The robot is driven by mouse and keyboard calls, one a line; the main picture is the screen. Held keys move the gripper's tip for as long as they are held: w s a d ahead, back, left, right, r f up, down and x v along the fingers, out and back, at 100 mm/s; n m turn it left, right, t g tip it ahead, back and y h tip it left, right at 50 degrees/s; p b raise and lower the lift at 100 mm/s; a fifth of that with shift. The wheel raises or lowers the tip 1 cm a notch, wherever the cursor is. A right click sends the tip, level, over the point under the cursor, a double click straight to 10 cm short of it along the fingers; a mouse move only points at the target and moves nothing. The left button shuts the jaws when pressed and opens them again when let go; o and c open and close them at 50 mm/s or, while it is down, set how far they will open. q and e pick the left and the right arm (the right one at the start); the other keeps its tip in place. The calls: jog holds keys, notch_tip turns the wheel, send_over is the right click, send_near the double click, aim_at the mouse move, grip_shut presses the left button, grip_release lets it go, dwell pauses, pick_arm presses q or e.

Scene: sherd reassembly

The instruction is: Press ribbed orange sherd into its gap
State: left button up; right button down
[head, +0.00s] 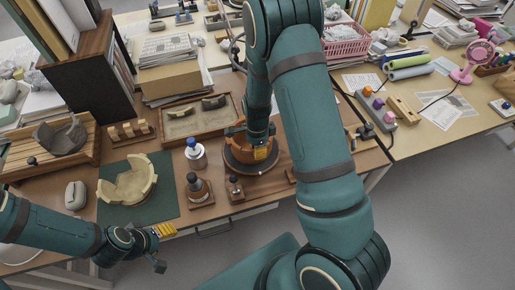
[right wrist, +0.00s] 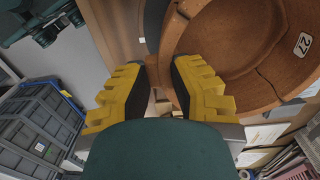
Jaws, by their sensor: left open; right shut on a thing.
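An orange vessel (head: 271,154) stands on a dark turntable (head: 233,164) near the table's front edge. In the right wrist view its orange-brown wall (right wrist: 225,62) fills the upper right, with a dark crack line and a white tag marked 27. My right gripper (head: 260,153) is at the vessel in the head view, its arm covering much of it. In the right wrist view its yellow fingers (right wrist: 152,92) are shut on the ribbed orange sherd (right wrist: 153,68), mostly hidden between them; I cannot tell how it seats in the gap. My left gripper (head: 163,247) is open and empty at the front edge.
Dark bottles (head: 197,189) and a blue-capped jar (head: 196,153) stand close left of the turntable. A cream broken vessel (head: 127,187) sits on a green mat (head: 160,206). A sand tray (head: 182,134) with sherds lies behind.

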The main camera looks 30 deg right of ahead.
jog(key=shift+f, duration=0.1)
dwell(0.8)
jog(key=c, duration=0.8)
grip_release()
notch_tip(320, 180, up, 12)
jog(key=shift+w, duration=0.2)
